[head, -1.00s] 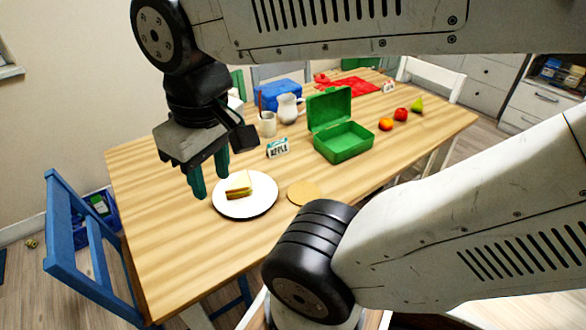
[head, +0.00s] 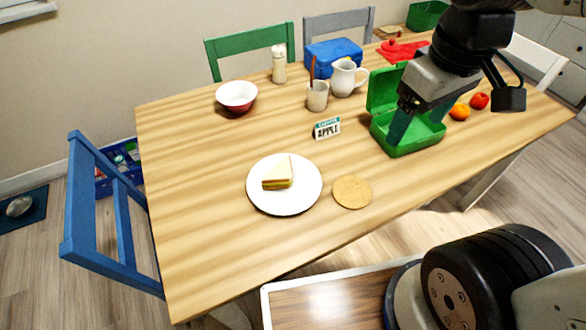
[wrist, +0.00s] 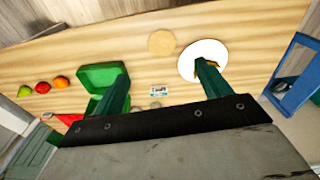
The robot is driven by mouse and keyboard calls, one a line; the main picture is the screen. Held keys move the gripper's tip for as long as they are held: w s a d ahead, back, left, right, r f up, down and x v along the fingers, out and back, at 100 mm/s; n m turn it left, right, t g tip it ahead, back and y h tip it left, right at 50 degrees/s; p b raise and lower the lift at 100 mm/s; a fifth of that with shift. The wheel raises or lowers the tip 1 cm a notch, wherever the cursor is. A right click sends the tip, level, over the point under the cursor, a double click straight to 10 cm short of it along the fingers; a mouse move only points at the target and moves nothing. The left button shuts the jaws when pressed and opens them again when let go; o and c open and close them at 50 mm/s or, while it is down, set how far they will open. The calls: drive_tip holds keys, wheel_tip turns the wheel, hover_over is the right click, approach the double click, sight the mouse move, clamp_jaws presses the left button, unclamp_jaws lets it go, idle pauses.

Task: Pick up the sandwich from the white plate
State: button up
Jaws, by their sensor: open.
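The sandwich (head: 278,173), a cut half with pale bread and a layered filling, lies on the white plate (head: 302,203) on the near part of the wooden table. My gripper (head: 418,128) is open and empty, in front of the green lunch box in the head view, well to the right of the plate. In the wrist view, the white plate (wrist: 196,48) is beyond the fingers, and one green finger of my gripper (wrist: 160,85) covers most of the sandwich (wrist: 213,64).
A cork coaster (head: 352,191) lies right of the plate, and a small "APPLE" sign (head: 327,127) stands behind. The open green lunch box (head: 410,137), cup (head: 317,97), pitcher (head: 345,78), bowl (head: 237,95) and fruit (head: 460,111) occupy the back and right. The table's left front is clear.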

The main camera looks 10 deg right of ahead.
drive_tip(key=w+a+f+n, duration=0.6)
drive_tip(key=w+n, duration=0.2)
drive_tip(key=n, duration=0.1)
drive_tip(key=n+g, duration=0.1)
drive_tip(key=n, duration=1.2)
hover_over(282, 172)
drive_tip(key=f, duration=1.4)
drive_tip(key=shift+s+d+f, duration=0.2)
drive_tip(key=shift+s+f, duration=0.15)
drive_tip(key=shift+f, duration=0.05)
drive_tip(key=f, duration=0.7)
drive_tip(key=shift+w+a, duration=0.15)
drive_tip(key=shift+w, duration=0.2)
drive_tip(key=shift+f, duration=0.5)
drive_tip(key=c, duration=0.7)
